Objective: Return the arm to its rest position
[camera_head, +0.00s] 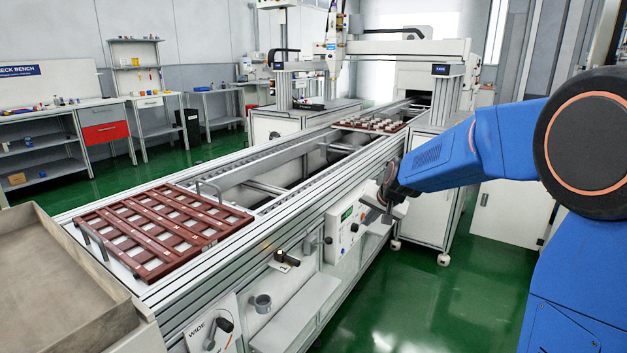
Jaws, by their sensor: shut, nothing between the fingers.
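My blue arm (440,160) reaches in from the right side of the head view. My gripper (384,203) is at its end, small and dark, beside the near side of the conveyor and close to the control box. It is shut, and I see nothing held in it. Its fingertips are small and partly lost against the white parts behind. I cannot tell whether it touches the box.
A conveyor (330,186) runs from near left to far middle. A red-brown slatted tray (160,222) lies at its near end, and a filled tray (374,124) farther off. A control box (345,229) sits on its side. Green floor (440,300) is clear at the right.

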